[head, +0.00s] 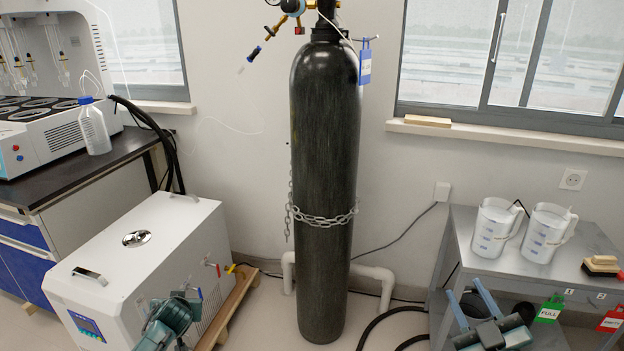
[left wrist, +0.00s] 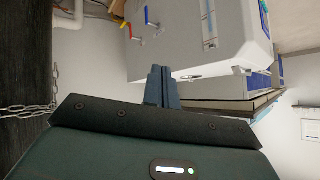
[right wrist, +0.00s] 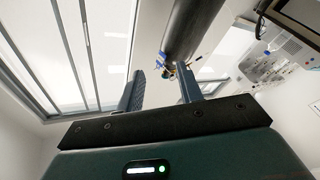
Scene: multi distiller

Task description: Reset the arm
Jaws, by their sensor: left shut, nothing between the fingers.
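My right gripper (head: 473,297) is at the lower right of the head view, in front of the grey metal cart. Its two fingers stand apart with nothing between them. In the right wrist view the gap between its fingertips (right wrist: 160,80) is empty too. My left gripper (left wrist: 160,72) shows in the left wrist view with its fingers together and nothing held. In the head view the left arm's end (head: 172,318) is at the lower left, in front of the white chiller box (head: 140,250); its fingers are hard to make out there.
A dark gas cylinder (head: 325,180) stands chained at the wall between the arms. The cart (head: 565,270) holds two measuring jugs (head: 495,230) and a brush (head: 602,265). A bench (head: 75,185) with a distiller (head: 45,140) and a wash bottle (head: 93,128) is at left.

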